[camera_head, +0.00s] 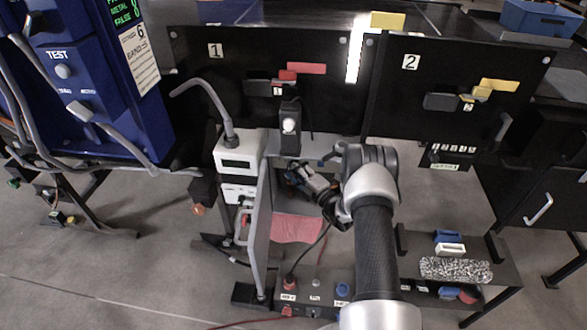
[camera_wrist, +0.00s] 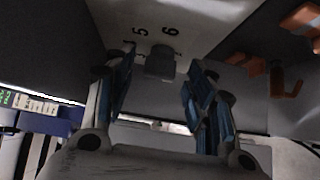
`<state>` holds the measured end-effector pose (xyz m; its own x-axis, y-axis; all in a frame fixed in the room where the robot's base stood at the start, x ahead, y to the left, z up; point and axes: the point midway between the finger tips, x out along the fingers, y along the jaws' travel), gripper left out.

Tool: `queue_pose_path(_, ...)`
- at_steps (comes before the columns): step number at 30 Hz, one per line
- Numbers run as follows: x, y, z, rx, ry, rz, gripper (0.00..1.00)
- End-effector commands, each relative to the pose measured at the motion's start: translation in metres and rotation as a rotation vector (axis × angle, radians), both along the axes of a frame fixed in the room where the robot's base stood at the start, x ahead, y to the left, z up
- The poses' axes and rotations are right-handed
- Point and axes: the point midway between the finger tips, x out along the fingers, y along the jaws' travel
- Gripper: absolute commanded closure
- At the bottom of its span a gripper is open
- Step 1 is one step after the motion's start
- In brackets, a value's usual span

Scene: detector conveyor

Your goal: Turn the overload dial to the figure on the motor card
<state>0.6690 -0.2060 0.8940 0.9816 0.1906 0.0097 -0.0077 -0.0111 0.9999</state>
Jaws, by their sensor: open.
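In the wrist view a small grey dial (camera_wrist: 161,63) stands out from a pale panel (camera_wrist: 195,22) marked 5 and 6. My gripper (camera_wrist: 158,82) is open, its two blue-padded fingers apart on either side of the dial. The dial shows between them; I cannot tell whether either finger touches it. In the head view my gripper (camera_head: 308,184) reaches into the recess below board 1, and the dial is hidden there. I cannot make out which card is the motor card.
Board 1 (camera_head: 235,62) and board 2 (camera_head: 425,62) stand above the arm. A grey upright plate (camera_head: 260,235) is left of my gripper. Orange hooks (camera_wrist: 285,80) are to the right in the wrist view. A blue cabinet (camera_head: 65,110) stands left.

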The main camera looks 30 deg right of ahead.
Motion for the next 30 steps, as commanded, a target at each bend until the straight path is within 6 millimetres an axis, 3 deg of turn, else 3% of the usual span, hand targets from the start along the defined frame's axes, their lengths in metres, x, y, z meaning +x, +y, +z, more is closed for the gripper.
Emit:
queue_pose_path(15, -0.096, -0.02, -0.001, 0.002, 0.0, -0.004, 0.5)
queue_pose_path(21, -0.111, -0.022, -0.001, 0.001, 0.0, -0.002, 0.5)
queue_pose_path(30, -0.112, -0.022, -0.001, 0.001, -0.001, 0.0, 0.5)
